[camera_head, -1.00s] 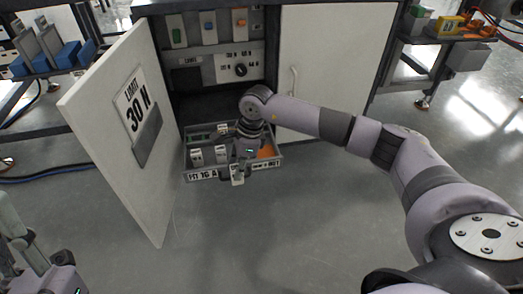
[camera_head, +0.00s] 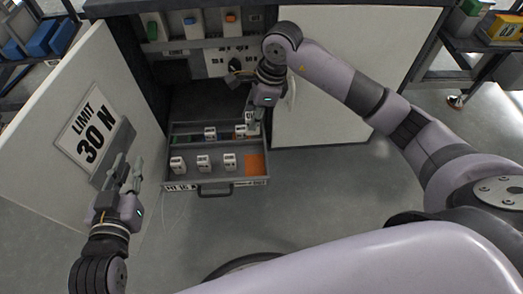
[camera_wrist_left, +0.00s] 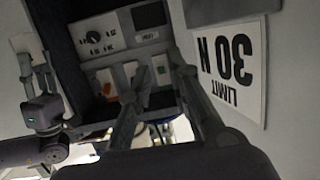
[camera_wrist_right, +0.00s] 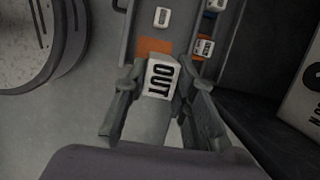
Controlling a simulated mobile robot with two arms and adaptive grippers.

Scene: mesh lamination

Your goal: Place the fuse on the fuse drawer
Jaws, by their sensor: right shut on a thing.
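My right gripper (camera_head: 252,114) is shut on a white fuse (camera_wrist_right: 162,78) marked "OUT", clear in the right wrist view. It holds the fuse over the right rear part of the open grey fuse drawer (camera_head: 258,181). Whether the fuse touches the drawer I cannot tell. Other white fuses sit in the drawer: a front row with a middle one (camera_head: 203,162), and a rear one (camera_head: 210,133). An orange patch (camera_head: 255,164) lies bare at the front right. My left gripper (camera_head: 127,166) is open and empty beside the cabinet door.
The open left door (camera_head: 75,80) reads "LIMIT 30 N". Inside the cabinet are a panel with a knob (camera_head: 234,64) and coloured switches above.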

